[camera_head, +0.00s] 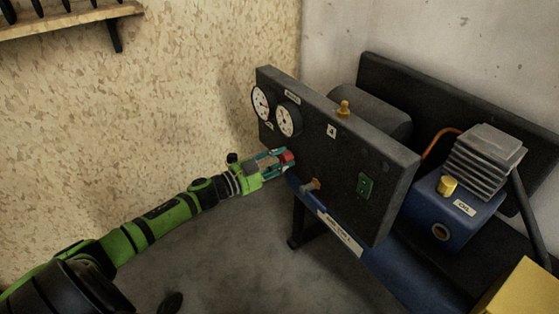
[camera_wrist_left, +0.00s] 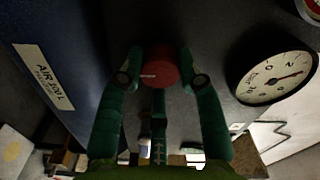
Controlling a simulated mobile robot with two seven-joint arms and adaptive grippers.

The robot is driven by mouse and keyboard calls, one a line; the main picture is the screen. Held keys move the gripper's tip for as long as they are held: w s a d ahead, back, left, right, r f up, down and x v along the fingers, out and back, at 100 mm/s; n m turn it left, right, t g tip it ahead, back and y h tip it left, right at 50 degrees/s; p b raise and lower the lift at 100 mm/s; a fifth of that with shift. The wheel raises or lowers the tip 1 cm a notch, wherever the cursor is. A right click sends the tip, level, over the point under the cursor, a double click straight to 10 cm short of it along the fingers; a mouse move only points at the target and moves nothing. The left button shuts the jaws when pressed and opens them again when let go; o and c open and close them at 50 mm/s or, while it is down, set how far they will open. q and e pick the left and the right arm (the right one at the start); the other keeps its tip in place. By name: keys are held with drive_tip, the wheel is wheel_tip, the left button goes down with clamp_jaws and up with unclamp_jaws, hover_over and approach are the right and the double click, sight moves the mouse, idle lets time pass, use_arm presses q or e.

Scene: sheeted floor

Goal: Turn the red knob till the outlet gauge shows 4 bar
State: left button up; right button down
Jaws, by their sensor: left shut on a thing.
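The red knob (camera_head: 287,156) is on the front of a dark upright panel (camera_head: 330,160), below two round white gauges. My left gripper (camera_head: 279,161) is shut on it. In the left wrist view the red knob (camera_wrist_left: 158,68) sits between the two green fingers (camera_wrist_left: 160,76), with a pale mark on its face. The left gauge (camera_head: 260,103) and right gauge (camera_head: 288,120) are too small to read in the head view. One gauge (camera_wrist_left: 274,79) shows tilted in the wrist view; its needle points toward the picture's right, but I cannot tell the exact value. My right gripper is out of view.
A brass valve (camera_head: 314,184) sticks out low on the panel, and a green switch (camera_head: 365,186) is to its right. A blue tank (camera_head: 345,238) runs below. A finned compressor head (camera_head: 487,153) stands behind at right. A wooden shelf (camera_head: 70,20) hangs on the wall at upper left.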

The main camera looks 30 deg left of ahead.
use_arm(q)
drive_tip(key=shift+d+r, duration=0.25)
drive_tip(key=shift+r, duration=0.05)
drive_tip(key=o, duration=1.1)
drive_tip(key=shift+o, duration=0.2)
drive_tip(key=shift+a+f, duration=0.1)
drive_tip(key=shift+f, duration=0.1)
drive_tip(key=shift+s+a, duration=0.1)
drive_tip(key=shift+s, duration=0.2)
drive_tip(key=v, duration=1.1)
drive_tip(key=shift+s, duration=0.15)
